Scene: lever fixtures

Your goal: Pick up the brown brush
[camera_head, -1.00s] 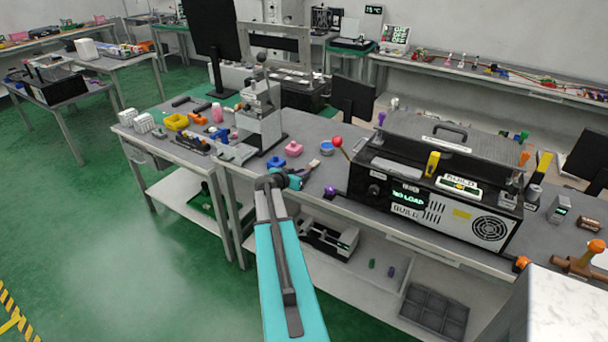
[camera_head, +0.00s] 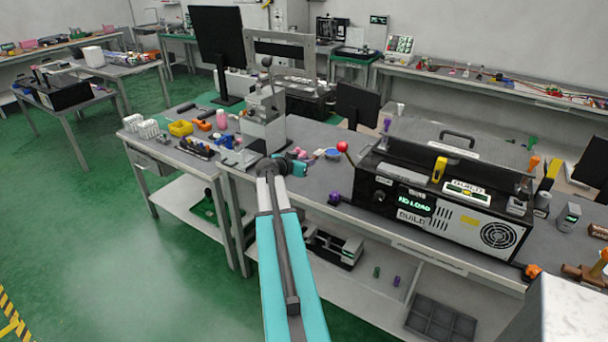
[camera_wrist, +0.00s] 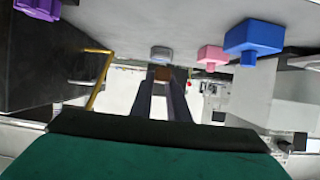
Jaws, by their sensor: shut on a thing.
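The brown brush shows in the wrist view as a small brown piece (camera_wrist: 163,73) between the tips of my gripper (camera_wrist: 160,82). My gripper is shut on it. In the head view my gripper (camera_head: 304,164) is over the grey bench, and a small part of the brush (camera_head: 318,153) shows just past the fingertips. Most of the brush is hidden or too small to make out.
A purple knob (camera_head: 334,198) is at the bench's front edge. A grey press (camera_head: 262,125) stands on the left. A blue block (camera_wrist: 253,40) and pink block (camera_wrist: 210,57) are near.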

